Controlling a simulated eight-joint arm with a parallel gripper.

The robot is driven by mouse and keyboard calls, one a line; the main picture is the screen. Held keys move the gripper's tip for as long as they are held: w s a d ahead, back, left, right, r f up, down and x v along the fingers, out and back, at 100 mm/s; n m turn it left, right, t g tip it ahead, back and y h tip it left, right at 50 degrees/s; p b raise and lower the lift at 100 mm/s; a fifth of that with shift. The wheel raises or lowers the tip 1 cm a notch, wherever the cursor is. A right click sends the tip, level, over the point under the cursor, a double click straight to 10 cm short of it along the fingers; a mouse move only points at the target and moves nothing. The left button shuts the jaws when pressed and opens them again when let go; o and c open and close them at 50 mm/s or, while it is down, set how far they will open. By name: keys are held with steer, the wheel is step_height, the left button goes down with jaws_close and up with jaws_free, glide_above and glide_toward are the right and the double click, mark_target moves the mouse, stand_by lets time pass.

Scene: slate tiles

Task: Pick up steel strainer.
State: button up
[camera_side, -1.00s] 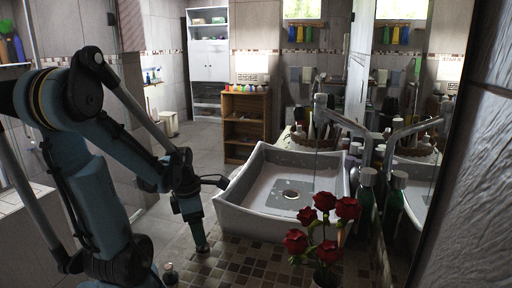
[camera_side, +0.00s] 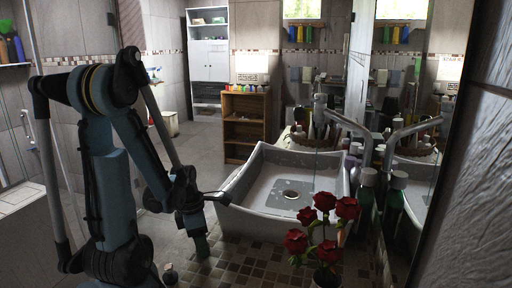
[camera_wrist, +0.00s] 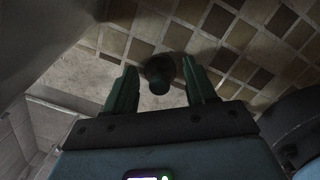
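A round metal piece that looks like the steel strainer (camera_side: 291,194) lies at the drain in the bottom of the white sink (camera_side: 246,218). I cannot tell whether it is loose or part of the drain. My gripper (camera_side: 202,256) is low over the tiled counter, outside the sink and left of its front corner. In the wrist view my gripper (camera_wrist: 158,92) has its two green fingers apart. A small dark round-topped object (camera_wrist: 159,76) shows between or beyond them; I cannot tell whether they touch it. The strainer is not recognisable in the wrist view.
A small dark bottle (camera_side: 170,273) stands at the counter's front left. Red roses (camera_side: 322,215) stand in front of the sink. A faucet (camera_side: 350,127) arches over the sink's right side, with green bottles (camera_side: 366,195) beside it. A mirror lines the right wall.

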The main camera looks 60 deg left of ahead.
steer(key=c, duration=0.9)
steer(key=shift+r, duration=0.15)
